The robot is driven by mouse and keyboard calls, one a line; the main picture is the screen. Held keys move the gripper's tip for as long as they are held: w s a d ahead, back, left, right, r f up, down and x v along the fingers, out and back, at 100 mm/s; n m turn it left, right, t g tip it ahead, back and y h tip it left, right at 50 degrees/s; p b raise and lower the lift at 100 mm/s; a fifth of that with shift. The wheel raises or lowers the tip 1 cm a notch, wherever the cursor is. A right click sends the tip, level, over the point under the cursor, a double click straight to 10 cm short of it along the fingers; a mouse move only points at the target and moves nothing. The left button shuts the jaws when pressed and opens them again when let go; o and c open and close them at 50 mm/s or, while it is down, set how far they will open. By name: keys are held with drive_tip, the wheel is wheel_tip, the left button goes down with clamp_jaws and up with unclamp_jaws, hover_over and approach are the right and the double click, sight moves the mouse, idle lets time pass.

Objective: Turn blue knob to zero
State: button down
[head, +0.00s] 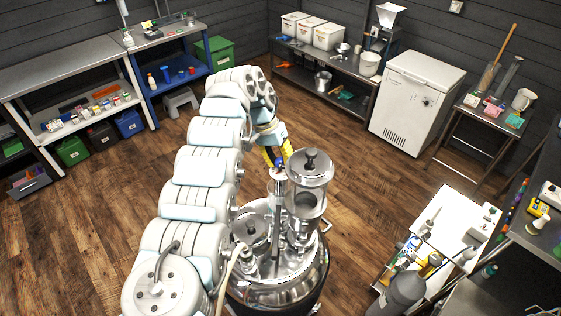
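A small blue knob (280,164) shows on top of the steel brewing vessel (283,283), at the left of its clear-walled cylinder (307,195). My gripper (275,158) reaches over from the far side, with its two yellow fingers pointing down and spread apart. The fingertips are at or just beside the blue knob. I cannot tell whether they touch it or grip it. The knob's markings and its angle are too small to read.
My arm spans the left side of the vessel. A white trolley (458,213) with bottles and a grey gas cylinder (398,297) stand to the right. A white chest freezer (416,100) and a steel bench (327,62) stand behind. Open wooden floor (110,215) lies left.

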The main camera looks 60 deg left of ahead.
drive_tip(key=shift+f+n+b, duration=0.1)
drive_tip(key=shift+n+b, duration=0.3)
drive_tip(key=shift+n, duration=0.5)
drive_tip(key=shift+s+n+t+y, duration=0.1)
drive_tip(key=shift+n+t+y, duration=0.2)
drive_tip(key=shift+n+t, duration=0.15)
drive_tip(key=n+y, duration=0.1)
drive_tip(key=n, duration=0.2)
drive_tip(key=shift+n+t+p, duration=0.25)
drive_tip(key=shift+p, duration=0.15)
drive_tip(key=n+y, duration=0.1)
drive_tip(key=n, duration=0.5)
drive_tip(key=shift+y, duration=0.4)
drive_tip(key=c, duration=0.7)
unclamp_jaws()
drive_tip(key=shift+o, duration=0.2)
